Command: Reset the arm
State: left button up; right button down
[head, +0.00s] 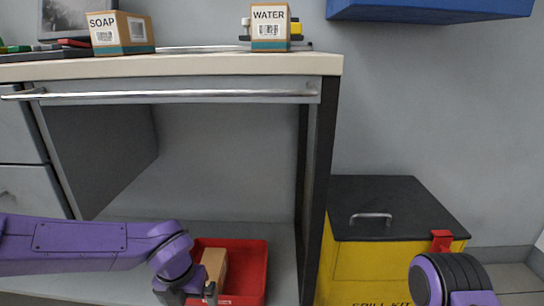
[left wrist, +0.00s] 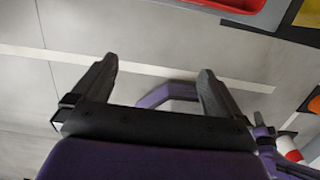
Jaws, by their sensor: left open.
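My left arm comes in from the left in the head view, low in front of the desk. Its gripper (head: 190,293) is at the bottom edge, in front of the left part of a red tray (head: 252,270); its tips are partly cut off. In the left wrist view my left gripper (left wrist: 156,70) has its two dark fingers well apart, with only floor and a purple part between them and nothing held. Of my right arm, only a purple and black joint shows at the bottom right of the head view; its gripper is out of view.
A tan box (head: 214,264) lies in the tray under the desk (head: 200,66). A yellow spill kit bin (head: 385,262) with a black lid stands right of the desk. SOAP (head: 121,33) and WATER (head: 270,28) boxes sit on the desktop. A blue cabinet (head: 430,8) hangs above.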

pick_arm(q)
jog(key=s+a+f+m+t+y, duration=0.2)
jog(key=a+f+m, duration=0.2)
jog(key=f+m, duration=0.45)
jog(key=s+a+f+m+t+y, duration=0.25)
jog(key=a+f+m, duration=0.35)
jog(key=m, duration=0.4)
jog(key=s+a+f+m+g, duration=0.1)
jog(key=s+f+m, duration=0.3)
jog(key=s, duration=0.3)
jog(key=s+f+m+g+h, duration=0.1)
jog(key=s+f+m, duration=0.25)
jog(key=s, duration=0.35)
jog(key=s+a+f+m+g, duration=0.1)
jog(key=s+f+m, duration=0.2)
jog(key=s+f, duration=0.3)
notch_tip(320, 180, up, 38)
jog(key=p, duration=3.6)
jog(key=shift+f, duration=0.25)
jog(key=shift+a, duration=0.1)
